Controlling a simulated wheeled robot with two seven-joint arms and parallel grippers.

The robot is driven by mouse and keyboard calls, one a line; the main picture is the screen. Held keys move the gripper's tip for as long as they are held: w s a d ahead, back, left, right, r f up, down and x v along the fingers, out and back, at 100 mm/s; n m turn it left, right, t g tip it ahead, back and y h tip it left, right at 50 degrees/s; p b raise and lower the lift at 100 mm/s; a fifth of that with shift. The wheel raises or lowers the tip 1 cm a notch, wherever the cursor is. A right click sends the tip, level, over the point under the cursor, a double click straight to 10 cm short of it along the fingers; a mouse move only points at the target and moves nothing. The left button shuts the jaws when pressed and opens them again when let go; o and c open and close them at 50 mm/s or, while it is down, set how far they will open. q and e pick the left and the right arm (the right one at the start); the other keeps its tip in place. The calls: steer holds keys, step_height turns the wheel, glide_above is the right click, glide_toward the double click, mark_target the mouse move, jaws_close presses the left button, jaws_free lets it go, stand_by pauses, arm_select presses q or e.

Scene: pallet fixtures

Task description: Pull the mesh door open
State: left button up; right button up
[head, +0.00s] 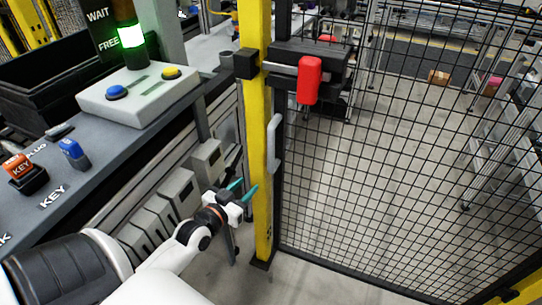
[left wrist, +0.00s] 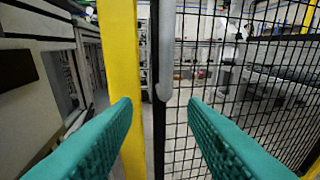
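The black mesh door (head: 400,150) stands at the right, with its frame edge beside the yellow post (head: 258,120); it looks shut. A grey vertical handle (head: 274,143) is on the door's near edge. A black latch with a red lever (head: 309,80) sits above it. My left gripper (head: 244,189) is open and empty, left of and below the handle, near the yellow post. In the left wrist view, the handle (left wrist: 167,50) is ahead, above and between the teal fingertips (left wrist: 160,108), and apart from them. My right gripper is out of view.
A lamp (head: 131,37) glows green. Grey boxes (head: 176,187) line the bench side. Floor beyond the mesh is largely clear.

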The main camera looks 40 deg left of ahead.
arm_select(q)
steer(key=t, duration=0.1)
glide_toward(269, 151)
steer(key=s, duration=0.1)
steer(key=w, duration=1.2)
steer(key=shift+a+f, duration=0.15)
steer(key=shift+a, duration=0.15)
steer(key=shift+c, duration=0.6)
steer(key=shift+s, duration=0.1)
jaws_close()
